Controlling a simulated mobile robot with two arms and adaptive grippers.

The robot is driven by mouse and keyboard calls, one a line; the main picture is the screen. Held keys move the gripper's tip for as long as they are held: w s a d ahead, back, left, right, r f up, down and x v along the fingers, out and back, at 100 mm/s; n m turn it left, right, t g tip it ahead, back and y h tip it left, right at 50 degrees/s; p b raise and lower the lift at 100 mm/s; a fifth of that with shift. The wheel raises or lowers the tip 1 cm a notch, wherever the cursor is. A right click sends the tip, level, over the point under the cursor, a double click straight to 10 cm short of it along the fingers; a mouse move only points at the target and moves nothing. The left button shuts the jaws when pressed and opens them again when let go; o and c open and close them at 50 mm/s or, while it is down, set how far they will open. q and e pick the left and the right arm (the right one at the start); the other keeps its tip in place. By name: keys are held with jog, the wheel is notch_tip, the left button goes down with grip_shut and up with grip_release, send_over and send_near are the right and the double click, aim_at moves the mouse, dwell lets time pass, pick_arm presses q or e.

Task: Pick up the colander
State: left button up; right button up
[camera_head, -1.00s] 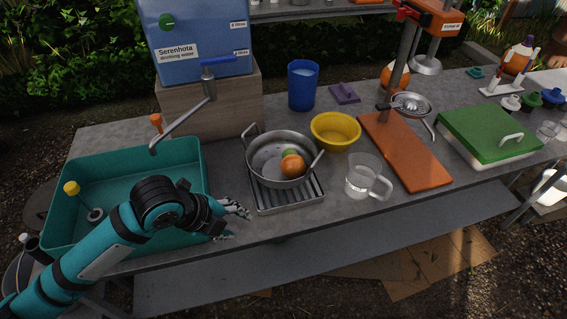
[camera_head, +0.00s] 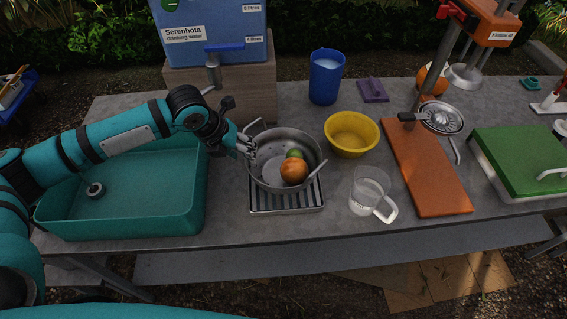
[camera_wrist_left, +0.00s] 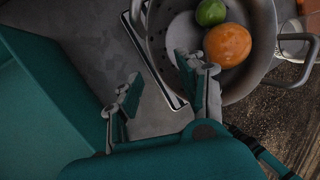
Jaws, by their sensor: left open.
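The colander (camera_head: 312,147) is a grey metal bowl with two side handles, standing on a ribbed metal drain tray (camera_head: 287,203). It holds an orange (camera_head: 294,171) and a green fruit (camera_head: 294,154). My left gripper (camera_head: 248,146) is open at the colander's left rim, near its left handle. In the left wrist view the colander (camera_wrist_left: 262,85) fills the upper right. There the two fingers (camera_wrist_left: 160,92) are apart, one over the colander's rim side and one over the table. I cannot tell whether a finger touches it. My right gripper does not show.
A teal basin (camera_head: 130,200) stands left of the colander. A yellow bowl (camera_head: 352,134), a clear jug (camera_head: 368,190) and an orange board (camera_head: 425,170) are to its right. A water dispenser (camera_head: 215,45) and blue cup (camera_head: 326,78) stand behind.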

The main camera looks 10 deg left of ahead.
aim_at(256, 164)
pick_arm(q)
jog(key=x, duration=0.3)
jog(key=shift+w+d+f, duration=0.15)
jog(key=shift+d+f, duration=0.05)
jog(key=shift+f, duration=0.1)
jog(key=shift+w+d+f+p, duration=0.1)
jog(key=shift+f+p, duration=0.25)
jog(key=shift+p, duration=0.15)
jog(key=p+x, duration=0.1)
jog(key=x, duration=0.3)
jog(key=shift+w+d+f, duration=0.1)
jog(key=shift+d, duration=0.05)
jog(key=c, duration=0.8)
grip_shut()
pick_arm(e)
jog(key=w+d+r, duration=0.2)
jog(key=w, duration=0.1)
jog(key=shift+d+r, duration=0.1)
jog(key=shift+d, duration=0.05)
